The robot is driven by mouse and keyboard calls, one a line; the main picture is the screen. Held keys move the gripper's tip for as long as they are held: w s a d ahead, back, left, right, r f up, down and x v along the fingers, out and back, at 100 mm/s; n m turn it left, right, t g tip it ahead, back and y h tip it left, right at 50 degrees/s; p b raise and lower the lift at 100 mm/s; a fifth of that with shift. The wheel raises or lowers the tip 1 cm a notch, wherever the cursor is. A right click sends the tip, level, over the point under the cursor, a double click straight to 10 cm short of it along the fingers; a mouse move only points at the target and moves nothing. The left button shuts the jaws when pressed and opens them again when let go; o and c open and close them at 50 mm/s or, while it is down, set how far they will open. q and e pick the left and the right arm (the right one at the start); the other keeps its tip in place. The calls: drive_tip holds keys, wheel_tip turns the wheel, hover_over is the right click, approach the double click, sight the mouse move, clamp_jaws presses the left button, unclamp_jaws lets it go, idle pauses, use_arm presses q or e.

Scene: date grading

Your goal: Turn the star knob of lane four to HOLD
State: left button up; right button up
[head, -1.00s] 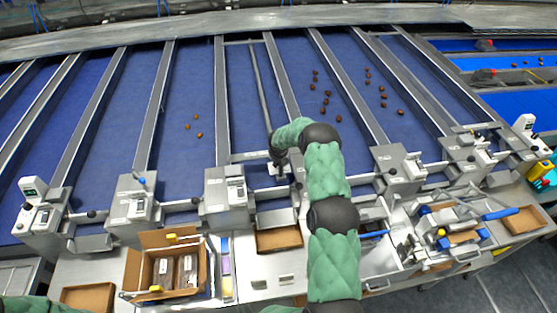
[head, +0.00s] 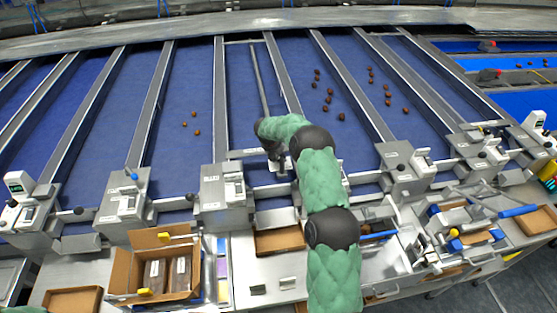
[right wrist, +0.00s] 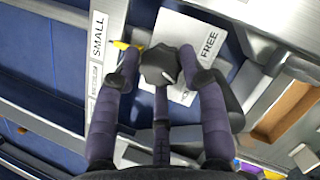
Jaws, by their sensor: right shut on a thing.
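In the right wrist view, a dark star knob (right wrist: 158,66) sits over a white plate (right wrist: 185,28). The word FREE shows on the plate, right of the knob; no HOLD lettering is visible. A small yellow tip (right wrist: 122,46) shows beside the left finger, on the side away from FREE. My right gripper (right wrist: 161,62) has its fingers shut on the knob from both sides. In the head view, my right gripper (head: 279,167) is at the near end of a middle lane, partly hidden by my arm. My left gripper is out of view.
A SMALL label (right wrist: 98,34) is on the rail beside the plate. Metal lane boxes (head: 222,193) stand either side of my right arm. An open carton (head: 125,285) and a cardboard tray (head: 278,242) are on the near bench. Dates lie on the blue lanes.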

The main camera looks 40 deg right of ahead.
drive_tip(key=shift+w+d+r+m, duration=0.3)
drive_tip(key=shift+r+m, duration=0.2)
drive_tip(key=shift+r, duration=0.05)
drive_tip(key=o, duration=1)
drive_tip(key=shift+o, duration=0.4)
drive_tip(key=shift+s+a+f, duration=0.15)
drive_tip(key=shift+f, duration=0.2)
drive_tip(key=shift+r, duration=0.1)
drive_tip(key=v, duration=1.2)
